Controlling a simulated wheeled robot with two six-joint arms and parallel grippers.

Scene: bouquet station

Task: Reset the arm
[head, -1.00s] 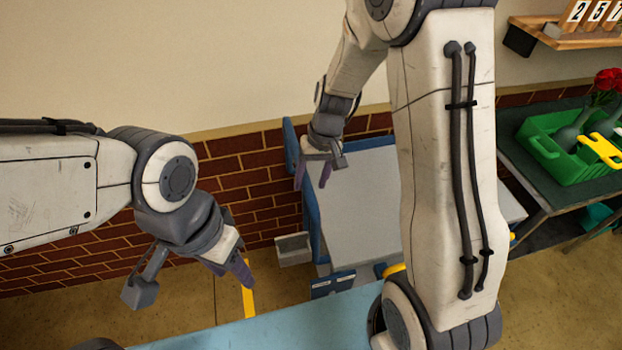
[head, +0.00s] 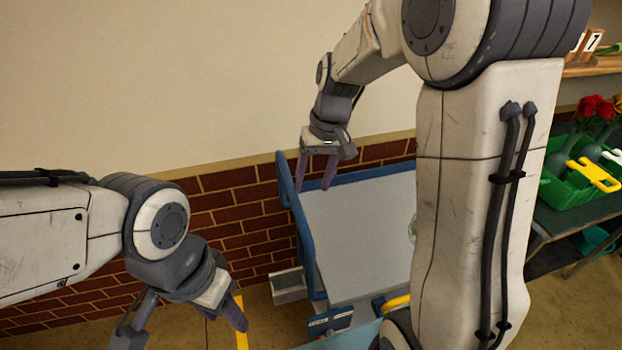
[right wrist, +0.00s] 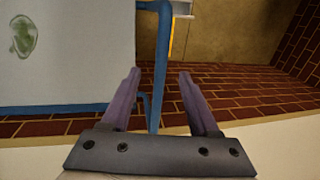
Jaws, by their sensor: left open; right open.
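My right gripper (head: 315,172) is in the upper middle of the head view, over the far left part of a grey cart top. Its two purple fingers are apart and empty. The right wrist view also shows these open fingers (right wrist: 165,100), with the cart's blue rail (right wrist: 158,60) seen between them. My left gripper (head: 236,316) is at the lower left of the head view, in front of the brick wall, with its purple fingertips pointing down. Nothing shows held in it.
The cart top (head: 355,235) is mostly bare; a green round thing (right wrist: 23,36) lies on it. At right, a green crate (head: 572,185) with red flowers (head: 597,107) and a yellow-handled item (head: 594,174) stands on a dark table. A brick wall (head: 235,200) runs behind.

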